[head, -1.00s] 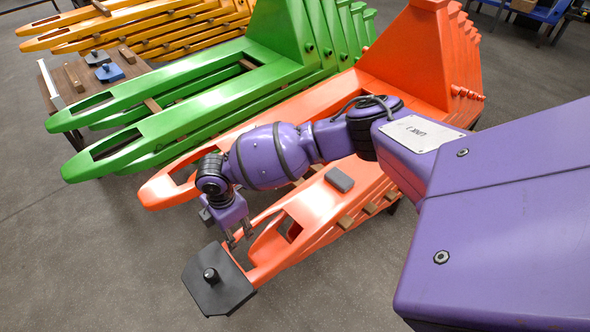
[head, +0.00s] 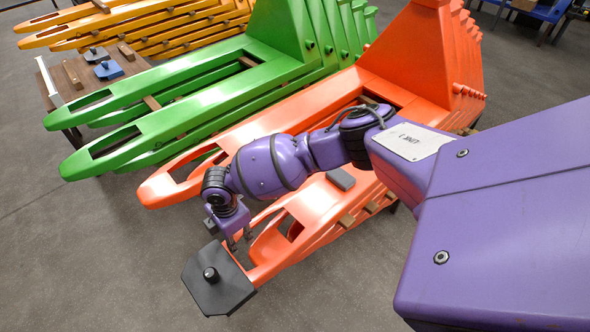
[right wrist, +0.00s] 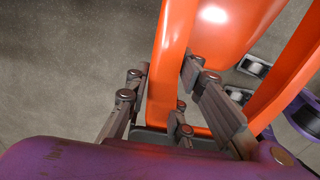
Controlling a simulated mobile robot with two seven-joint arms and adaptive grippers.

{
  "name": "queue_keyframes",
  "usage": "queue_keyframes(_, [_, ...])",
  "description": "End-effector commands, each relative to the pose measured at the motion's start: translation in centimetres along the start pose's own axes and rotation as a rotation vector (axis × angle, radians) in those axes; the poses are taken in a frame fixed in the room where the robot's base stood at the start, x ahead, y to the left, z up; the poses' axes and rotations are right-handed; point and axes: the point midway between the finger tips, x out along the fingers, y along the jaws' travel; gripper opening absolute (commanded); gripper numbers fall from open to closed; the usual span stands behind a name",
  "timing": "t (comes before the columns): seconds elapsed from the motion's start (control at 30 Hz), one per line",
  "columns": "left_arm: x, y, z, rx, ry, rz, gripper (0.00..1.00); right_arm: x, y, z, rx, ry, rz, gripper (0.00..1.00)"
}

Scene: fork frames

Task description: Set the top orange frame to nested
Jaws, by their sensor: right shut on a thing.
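The top orange frame (head: 418,50) lies on a stack of like orange frames, its two long tines reaching toward the lower left. My right gripper (head: 240,242) is at the near tine's front end, just above the black plate with a knob. In the right wrist view, the fingers of the gripper (right wrist: 165,100) stand on both sides of an orange bar (right wrist: 168,75) and are shut on it. My purple arm hides part of the frame's middle, so I cannot tell how closely it sits on the frame below. My left gripper is not in view.
A black plate with a knob (head: 225,290) stands at the tine's front end. A grey pad (head: 340,179) and wooden blocks (head: 347,220) lie along the orange stack. Green frames (head: 185,100) stand close behind. Grey floor is open at the lower left.

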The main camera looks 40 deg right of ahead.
Motion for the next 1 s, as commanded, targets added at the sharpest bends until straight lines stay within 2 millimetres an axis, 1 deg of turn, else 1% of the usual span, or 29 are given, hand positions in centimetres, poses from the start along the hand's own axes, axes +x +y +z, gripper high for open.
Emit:
queue_keyframes(0.2, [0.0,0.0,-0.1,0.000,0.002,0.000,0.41,-0.2,0.1,0.0,0.001,0.000,0.001,0.00])
queue_keyframes(0.4, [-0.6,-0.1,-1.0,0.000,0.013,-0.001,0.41,-0.3,0.1,1.7,0.003,-0.003,0.001,0.00])
queue_keyframes(0.63, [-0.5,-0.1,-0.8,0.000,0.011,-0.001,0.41,-0.2,0.2,2.3,0.000,-0.013,0.002,0.00])
queue_keyframes(0.67, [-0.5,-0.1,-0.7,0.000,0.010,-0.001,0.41,-0.2,0.2,2.3,0.000,-0.014,0.002,0.24])
queue_keyframes(0.77, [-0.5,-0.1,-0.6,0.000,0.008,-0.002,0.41,-0.2,0.2,2.2,0.000,-0.011,0.002,0.38])
queue_keyframes(0.8, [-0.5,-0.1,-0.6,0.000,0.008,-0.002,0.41,-0.2,0.2,2.1,0.000,-0.010,0.002,0.41])
queue_keyframes(1.0, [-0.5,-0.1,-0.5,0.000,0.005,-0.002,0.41,-0.2,0.2,1.7,-0.001,-0.004,0.003,0.41])
